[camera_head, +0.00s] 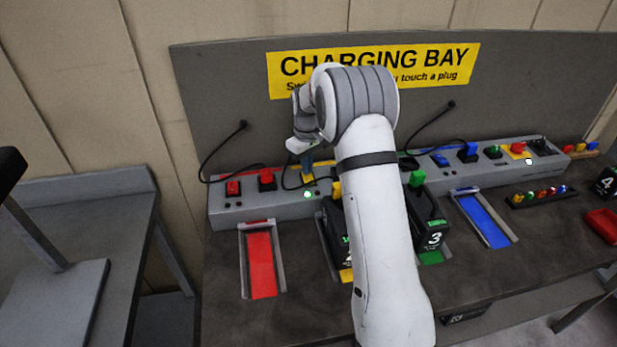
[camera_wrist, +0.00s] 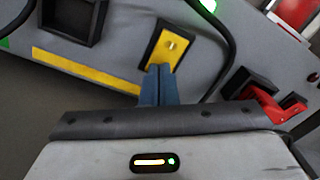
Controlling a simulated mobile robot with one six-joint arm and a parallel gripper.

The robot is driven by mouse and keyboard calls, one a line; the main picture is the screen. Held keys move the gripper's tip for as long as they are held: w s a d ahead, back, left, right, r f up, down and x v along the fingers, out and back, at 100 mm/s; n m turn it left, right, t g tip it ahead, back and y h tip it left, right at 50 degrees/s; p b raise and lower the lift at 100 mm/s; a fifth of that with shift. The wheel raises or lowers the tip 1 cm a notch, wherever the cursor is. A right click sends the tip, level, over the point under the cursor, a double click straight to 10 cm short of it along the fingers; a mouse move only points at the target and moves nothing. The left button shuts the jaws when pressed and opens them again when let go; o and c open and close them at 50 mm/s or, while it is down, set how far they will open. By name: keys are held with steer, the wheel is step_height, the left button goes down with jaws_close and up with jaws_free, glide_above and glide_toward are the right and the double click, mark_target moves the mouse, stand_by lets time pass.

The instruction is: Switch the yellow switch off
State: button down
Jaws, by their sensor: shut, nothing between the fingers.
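The yellow switch (camera_wrist: 176,42) is a yellow plate with a small pale toggle in the wrist view, set on the grey power strip. In the head view its yellow plate (camera_head: 308,178) is mostly covered by my gripper. My gripper (camera_wrist: 160,69) is shut and empty, with its blue fingertips at the lower edge of the plate, beside the toggle. I cannot tell whether they touch it. It also shows in the head view (camera_head: 307,170), pointing down at the strip. A green lamp (camera_head: 307,194) is lit near the switch, and a lit green lamp (camera_wrist: 208,5) shows in the wrist view.
A red plug or switch part (camera_wrist: 268,105) stands right of my fingers in the wrist view. Black cables loop over the grey strip (camera_head: 240,212). The black pack marked 3 (camera_head: 430,236) stands in front. A blue tray (camera_head: 485,220) and a red tray (camera_head: 261,265) are empty.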

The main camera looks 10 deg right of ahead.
steer(key=shift+r+p, duration=2.15)
steer(key=shift+r, duration=1.25)
